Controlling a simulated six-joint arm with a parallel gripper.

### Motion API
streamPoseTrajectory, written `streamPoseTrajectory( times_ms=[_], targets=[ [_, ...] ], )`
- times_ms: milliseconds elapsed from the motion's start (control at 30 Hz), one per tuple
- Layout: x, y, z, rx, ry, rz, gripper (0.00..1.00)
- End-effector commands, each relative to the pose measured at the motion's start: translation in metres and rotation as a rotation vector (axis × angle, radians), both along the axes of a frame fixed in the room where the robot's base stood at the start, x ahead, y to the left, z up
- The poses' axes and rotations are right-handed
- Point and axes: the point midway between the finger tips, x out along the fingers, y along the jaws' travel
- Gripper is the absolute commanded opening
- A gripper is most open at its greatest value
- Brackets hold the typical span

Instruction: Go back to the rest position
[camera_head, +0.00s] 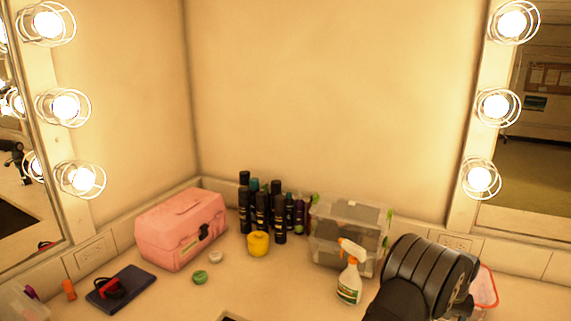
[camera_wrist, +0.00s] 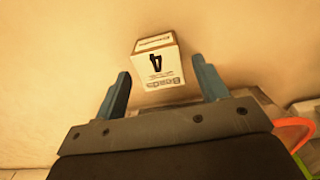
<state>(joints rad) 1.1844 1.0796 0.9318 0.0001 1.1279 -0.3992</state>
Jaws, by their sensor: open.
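My gripper (camera_wrist: 162,90) shows in the wrist view with its two blue-grey fingers spread apart and nothing between them. A small white and tan box (camera_wrist: 159,66) with dark printing is seen beyond the fingertips, in the gap between them; I cannot tell its distance. In the head view my dark arm is at the lower right, in front of part of the counter, and the fingers are hidden there. The white box is not seen in the head view.
On the counter (camera_head: 262,290) stand a pink case (camera_head: 180,230), several dark bottles (camera_head: 262,207), a yellow pot (camera_head: 258,244), a clear bin (camera_head: 345,235) and a spray bottle (camera_head: 350,280) close to my arm. A dark blue book (camera_head: 122,290) lies at left. Lit mirrors flank the corner.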

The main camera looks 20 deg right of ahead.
Motion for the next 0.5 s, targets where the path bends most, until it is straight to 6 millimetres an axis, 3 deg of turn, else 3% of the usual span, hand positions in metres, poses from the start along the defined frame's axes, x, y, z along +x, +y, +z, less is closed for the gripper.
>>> streamPoseTrajectory(
  times_ms=[200,500],
  targets=[
    [-0.0002,0.0004,0.0104,0.002,0.001,0.000,0.67],
    [-0.0002,0.0004,0.0105,0.002,0.001,0.000,0.67]
  ],
)
